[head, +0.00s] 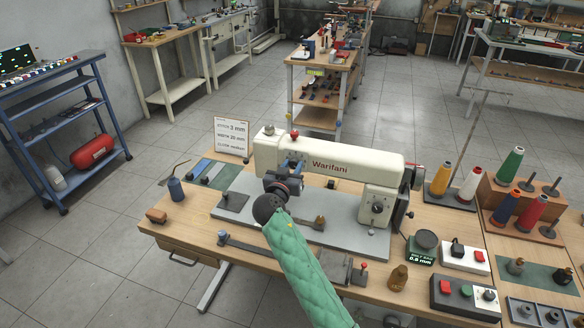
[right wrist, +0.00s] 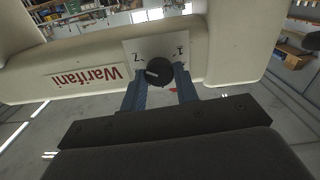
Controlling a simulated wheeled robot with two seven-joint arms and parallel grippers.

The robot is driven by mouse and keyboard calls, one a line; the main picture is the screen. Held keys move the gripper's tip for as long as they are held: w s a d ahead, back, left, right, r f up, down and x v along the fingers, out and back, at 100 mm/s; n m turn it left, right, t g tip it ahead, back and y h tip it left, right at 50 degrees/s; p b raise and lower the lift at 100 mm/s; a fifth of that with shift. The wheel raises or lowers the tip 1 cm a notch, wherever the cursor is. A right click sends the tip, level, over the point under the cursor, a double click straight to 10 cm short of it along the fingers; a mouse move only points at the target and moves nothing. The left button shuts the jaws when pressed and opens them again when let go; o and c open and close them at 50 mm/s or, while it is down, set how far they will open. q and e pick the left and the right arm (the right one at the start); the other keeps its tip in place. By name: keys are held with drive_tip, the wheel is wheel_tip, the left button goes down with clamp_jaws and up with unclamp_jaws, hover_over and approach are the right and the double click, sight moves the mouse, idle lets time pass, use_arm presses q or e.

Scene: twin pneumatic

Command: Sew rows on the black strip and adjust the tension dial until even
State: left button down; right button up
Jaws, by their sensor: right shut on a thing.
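The cream sewing machine (head: 335,165), marked Warifani, stands on a grey bed plate on the wooden bench. My right arm, in a green quilted sleeve, reaches up to the machine's left end. My right gripper (head: 291,175) is at the front of the machine head. In the right wrist view, its blue fingers (right wrist: 160,82) are shut on the round black tension dial (right wrist: 158,71), in front of a pale plate with numbers. A dark strip (head: 255,246) lies along the bench front, partly hidden by my arm; I cannot tell if it is the black strip. My left gripper is not in view.
A sign card (head: 231,138) stands behind the bench's left end. Thread cones (head: 510,165) stand on the right.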

drive_tip(key=shift+n, duration=0.4)
drive_tip(key=shift+f+n+b, duration=0.1)
drive_tip(key=shift+n+b, duration=0.5)
drive_tip(key=shift+n, duration=1)
drive_tip(key=n, duration=0.2)
drive_tip(key=shift+a+n, duration=0.1)
drive_tip(key=shift+n, duration=0.7)
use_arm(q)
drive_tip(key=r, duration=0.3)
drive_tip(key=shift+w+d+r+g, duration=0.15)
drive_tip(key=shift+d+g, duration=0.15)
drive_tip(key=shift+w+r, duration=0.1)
